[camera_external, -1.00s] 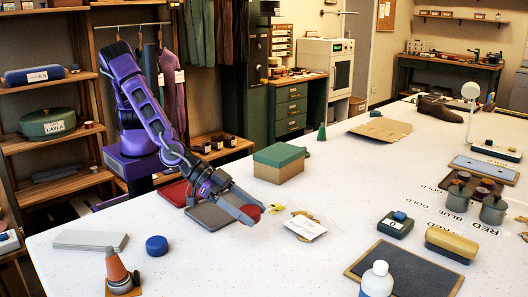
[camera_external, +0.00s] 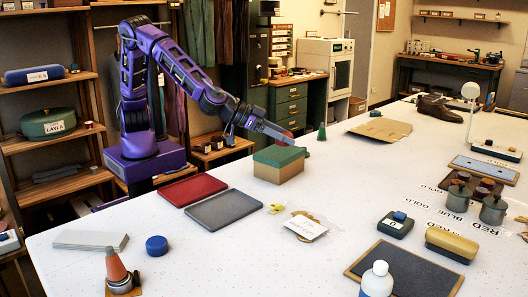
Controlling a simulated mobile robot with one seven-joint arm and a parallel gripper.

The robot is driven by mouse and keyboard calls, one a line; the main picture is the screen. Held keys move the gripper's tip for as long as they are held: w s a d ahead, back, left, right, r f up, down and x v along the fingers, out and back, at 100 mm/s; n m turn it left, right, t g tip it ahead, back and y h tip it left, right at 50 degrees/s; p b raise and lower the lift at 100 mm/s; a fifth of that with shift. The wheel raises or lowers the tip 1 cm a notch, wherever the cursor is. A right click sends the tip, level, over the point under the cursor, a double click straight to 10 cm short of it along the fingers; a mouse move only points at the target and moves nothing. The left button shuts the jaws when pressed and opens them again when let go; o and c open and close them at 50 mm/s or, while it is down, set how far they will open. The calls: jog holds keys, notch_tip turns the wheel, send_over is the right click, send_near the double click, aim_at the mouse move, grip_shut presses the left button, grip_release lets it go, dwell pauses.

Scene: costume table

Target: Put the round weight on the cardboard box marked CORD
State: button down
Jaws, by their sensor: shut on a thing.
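My gripper (camera_external: 278,134) is shut on a small red rounded thing (camera_external: 286,134), partly hidden by the fingers. It may be the round weight. The gripper holds it at or just above the top of a cardboard box with a green lid (camera_external: 279,171). I cannot tell whether the red thing touches the lid. No CORD mark can be read on this box from here. A blue round puck (camera_external: 157,246) lies on the table at the front left, well away from the gripper.
A red tray (camera_external: 192,190) and a grey tray (camera_external: 224,208) lie left of the box. A green cone (camera_external: 322,132) stands behind it to the right. A clear packet (camera_external: 306,228) lies in front. An orange cone (camera_external: 117,270) stands at the front left.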

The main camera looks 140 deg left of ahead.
jog(key=s+a+r+n+g+y, duration=0.1)
jog(key=s+a+r+n+g, duration=0.15)
jog(key=s+a, duration=0.75)
jog(key=b, duration=0.3)
send_over(280, 151)
notch_tip(280, 151, down, 5)
jog(key=shift+r, duration=0.1)
jog(key=shift+f+b, duration=1.45)
jog(key=shift+f, duration=1.4)
jog(key=shift+f, duration=0.1)
jog(key=shift+f, duration=0.15)
jog(key=shift+c, duration=0.5)
grip_release()
